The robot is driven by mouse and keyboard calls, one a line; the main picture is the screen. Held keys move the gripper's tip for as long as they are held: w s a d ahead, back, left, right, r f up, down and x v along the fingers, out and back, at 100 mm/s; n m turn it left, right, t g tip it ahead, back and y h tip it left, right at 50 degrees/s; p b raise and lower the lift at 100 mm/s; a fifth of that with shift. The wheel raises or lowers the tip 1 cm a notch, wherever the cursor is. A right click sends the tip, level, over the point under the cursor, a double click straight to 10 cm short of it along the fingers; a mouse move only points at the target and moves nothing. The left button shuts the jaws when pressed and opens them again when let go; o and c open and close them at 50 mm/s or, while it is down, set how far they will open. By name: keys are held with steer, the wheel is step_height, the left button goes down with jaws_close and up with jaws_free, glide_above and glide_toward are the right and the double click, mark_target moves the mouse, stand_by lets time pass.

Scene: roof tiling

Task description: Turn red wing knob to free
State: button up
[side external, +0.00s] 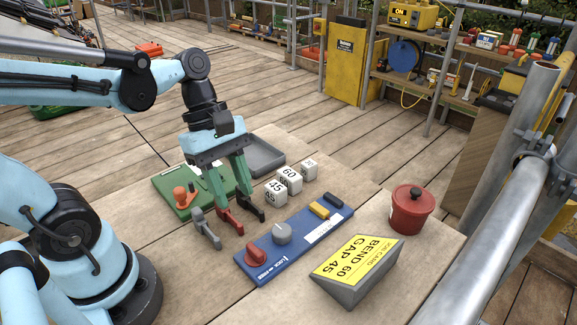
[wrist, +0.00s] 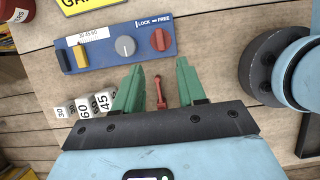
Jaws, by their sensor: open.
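The red wing knob (side external: 256,254) sits at the near left end of a blue panel (side external: 300,240), beside a white LOCK–FREE label. In the wrist view the knob (wrist: 160,40) is at the panel's right end. I cannot tell which word it points to. My gripper (side external: 234,203) is open, its green fingers pointing down over the bench behind the panel, apart from the knob. In the wrist view the open fingers (wrist: 160,70) lie below the knob in the picture, with a small red tool (wrist: 158,92) showing between them.
A grey dial (side external: 282,233), yellow and dark blocks share the panel. White number cubes (side external: 276,192) stand behind it. A grey tool (side external: 206,228) lies left of my fingers. A job card stand (side external: 355,268) and red pot (side external: 410,210) are to the right.

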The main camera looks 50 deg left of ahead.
mark_target(254, 248)
steer(key=shift+x, duration=5.75)
jaws_close()
